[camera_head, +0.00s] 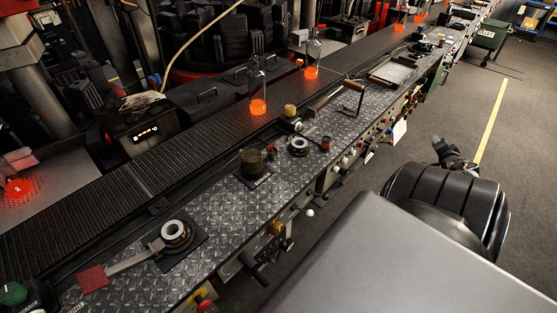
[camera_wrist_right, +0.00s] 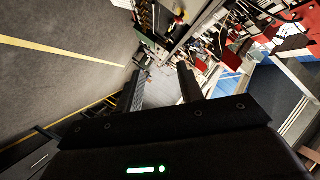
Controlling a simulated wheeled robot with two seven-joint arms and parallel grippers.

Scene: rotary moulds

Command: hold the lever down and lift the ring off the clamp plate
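A dark ring with a pale rim (camera_head: 175,234) sits on the dark square clamp plate (camera_head: 200,242) at the lower left of the metal bench in the head view. A grey lever (camera_head: 135,261) runs from beside the ring down-left to a red grip (camera_head: 93,279). Whether the lever is pressed down cannot be told. My right gripper shows small in the head view (camera_head: 447,148), over the floor to the right of the bench and far from the ring. In the right wrist view its two fingers (camera_wrist_right: 160,84) are spread apart with nothing between them. My left gripper is not in view.
Another ring-like part (camera_head: 298,146) and a dark round pot (camera_head: 252,161) stand farther along the bench (camera_head: 140,220). Glowing orange bottles (camera_head: 258,106) stand on the conveyor (camera_head: 90,205) behind. Knobs and handles (camera_head: 255,270) stick out from the bench front. The floor (camera_head: 400,150) at right is open.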

